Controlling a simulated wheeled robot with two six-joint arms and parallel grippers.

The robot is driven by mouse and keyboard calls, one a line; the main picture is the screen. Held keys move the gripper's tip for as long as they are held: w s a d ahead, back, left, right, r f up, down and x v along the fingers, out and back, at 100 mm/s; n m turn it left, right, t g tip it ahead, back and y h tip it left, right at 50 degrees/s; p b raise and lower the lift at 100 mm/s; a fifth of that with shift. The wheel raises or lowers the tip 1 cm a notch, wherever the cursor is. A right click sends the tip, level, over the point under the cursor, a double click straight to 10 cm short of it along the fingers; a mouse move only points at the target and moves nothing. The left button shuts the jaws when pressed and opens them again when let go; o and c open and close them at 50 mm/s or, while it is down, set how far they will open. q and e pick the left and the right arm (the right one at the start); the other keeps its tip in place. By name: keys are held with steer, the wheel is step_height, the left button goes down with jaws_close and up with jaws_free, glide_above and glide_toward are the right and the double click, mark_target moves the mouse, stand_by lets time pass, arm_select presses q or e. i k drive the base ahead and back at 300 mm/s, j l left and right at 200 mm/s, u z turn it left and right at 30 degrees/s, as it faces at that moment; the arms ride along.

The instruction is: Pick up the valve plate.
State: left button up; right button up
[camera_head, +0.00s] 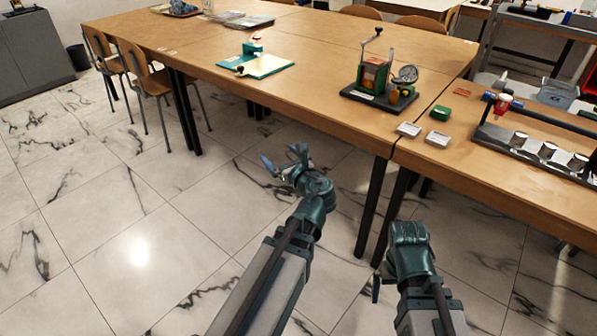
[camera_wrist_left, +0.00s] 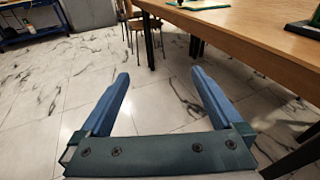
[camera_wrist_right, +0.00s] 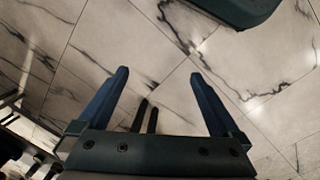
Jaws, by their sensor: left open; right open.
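A flat teal plate (camera_head: 262,67) with a small green and red fitting and a black knob lies on the wooden table; it looks like the valve plate. Its near edge also shows at the top of the left wrist view (camera_wrist_left: 205,4). My left gripper (camera_head: 284,157) is open and empty over the floor, in front of the table and well short of the plate. My right gripper (camera_wrist_right: 158,73) is open and empty, pointing down at the floor. In the head view its fingers are mostly hidden behind its own wrist.
The wooden table (camera_head: 330,75) has a gauge rig on a black base (camera_head: 378,97) to the right of the plate. Small grey blocks (camera_head: 437,139), a green block (camera_head: 440,112) and a metal rack (camera_head: 540,150) stand further right. Chairs (camera_head: 150,75) stand at the left.

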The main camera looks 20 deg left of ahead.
mark_target(410, 131)
steer(key=z, duration=0.85)
steer(key=j+z, duration=0.4)
steer(key=k+j+z, duration=0.1)
steer(key=j+z, duration=0.25)
steer(key=k+j+z, duration=0.1)
steer(key=j+z, duration=0.3)
steer(key=k+j, duration=0.2)
steer(key=j, duration=0.2)
steer(key=k+j+z, duration=0.15)
steer(key=j, duration=0.3)
steer(key=k+j, duration=0.25)
steer(key=j, duration=0.15)
steer(key=z, duration=0.05)
